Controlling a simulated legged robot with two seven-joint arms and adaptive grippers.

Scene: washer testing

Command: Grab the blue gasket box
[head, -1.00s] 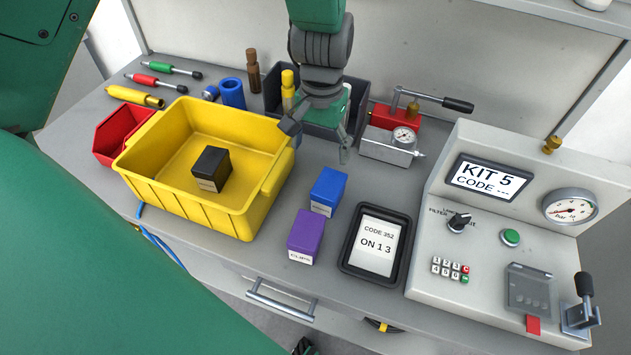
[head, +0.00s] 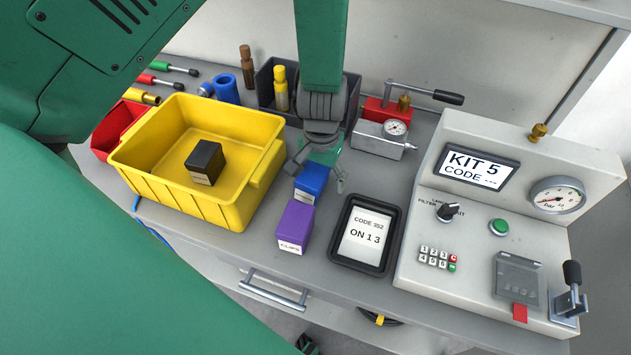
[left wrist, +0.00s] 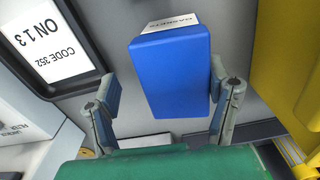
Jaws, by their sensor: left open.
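The blue gasket box (head: 312,180) stands on the grey bench, just behind the purple clips box (head: 295,226). My left gripper (head: 316,178) is open above and behind the blue box and hides part of it in the head view. In the left wrist view the blue box (left wrist: 172,72) lies between the two spread fingers of the left gripper (left wrist: 163,92), nearer the right finger. Its white label faces away from the palm. I cannot tell whether a finger touches it. My right gripper is not in view.
A yellow bin (head: 225,205) holding a black box (head: 205,160) stands to the left. A framed code display (head: 365,236) lies to the right, beside the test panel (head: 470,220). A dark bin (head: 264,88) and a gauge block (head: 372,140) stand behind.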

